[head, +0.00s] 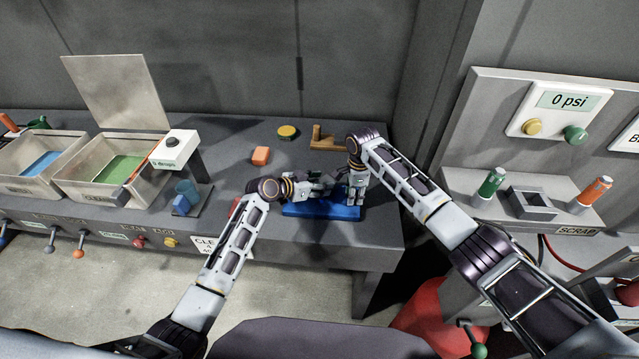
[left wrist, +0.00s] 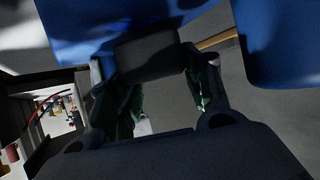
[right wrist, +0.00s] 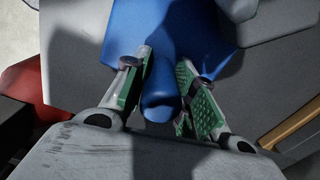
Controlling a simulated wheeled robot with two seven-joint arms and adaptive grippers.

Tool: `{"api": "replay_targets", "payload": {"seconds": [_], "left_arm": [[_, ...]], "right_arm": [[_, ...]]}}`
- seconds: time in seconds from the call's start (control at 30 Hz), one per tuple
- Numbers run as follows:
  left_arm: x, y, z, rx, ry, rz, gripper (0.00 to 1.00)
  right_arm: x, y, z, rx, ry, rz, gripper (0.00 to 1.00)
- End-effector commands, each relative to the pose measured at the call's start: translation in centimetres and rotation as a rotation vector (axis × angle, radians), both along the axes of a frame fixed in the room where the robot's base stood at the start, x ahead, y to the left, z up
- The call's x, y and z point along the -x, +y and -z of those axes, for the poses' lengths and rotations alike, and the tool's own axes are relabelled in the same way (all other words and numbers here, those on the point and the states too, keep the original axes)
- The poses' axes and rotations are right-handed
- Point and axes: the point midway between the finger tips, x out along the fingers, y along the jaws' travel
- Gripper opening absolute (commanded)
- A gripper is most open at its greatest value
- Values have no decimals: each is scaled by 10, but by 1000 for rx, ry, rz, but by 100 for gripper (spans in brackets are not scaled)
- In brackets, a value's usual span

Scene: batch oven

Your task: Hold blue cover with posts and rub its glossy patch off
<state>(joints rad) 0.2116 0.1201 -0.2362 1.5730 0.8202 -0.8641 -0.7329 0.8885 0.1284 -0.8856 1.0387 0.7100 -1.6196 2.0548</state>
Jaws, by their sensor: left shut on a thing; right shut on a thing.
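The blue cover (head: 320,210) lies at the front edge of the grey bench, below both grippers. My right gripper (head: 356,194) is shut on one of its blue posts, and the post (right wrist: 160,100) shows between the green pads in the right wrist view. My left gripper (head: 318,186) reaches in from the left over the cover. In the left wrist view it is shut on a dark grey block (left wrist: 148,57), with the blue cover (left wrist: 280,40) close beyond it. Whether block and cover touch is unclear. I cannot make out the glossy patch.
An orange block (head: 261,155), a yellow-topped round tin (head: 287,131) and a wooden piece (head: 328,141) lie behind the cover. The scrap station (head: 545,205) is at right.

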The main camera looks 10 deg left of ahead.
Motion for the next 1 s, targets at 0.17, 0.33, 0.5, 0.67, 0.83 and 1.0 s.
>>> {"api": "replay_targets", "payload": {"seconds": [0.17,0.33,0.5,0.67,0.83,1.0], "left_arm": [[0,0,0,0,0,0,24],[0,0,0,0,0,0,24],[0,0,0,0,0,0,24],[0,0,2,0,0,0,24],[0,0,4,0,0,1,24],[0,0,6,1,1,0,24]], "right_arm": [[2,-1,3,3,5,1,0],[2,-1,3,3,5,1,0],[2,-1,3,3,5,1,0],[2,-1,3,3,5,1,0],[2,-1,3,3,5,1,0],[2,-1,3,3,5,1,0]]}}
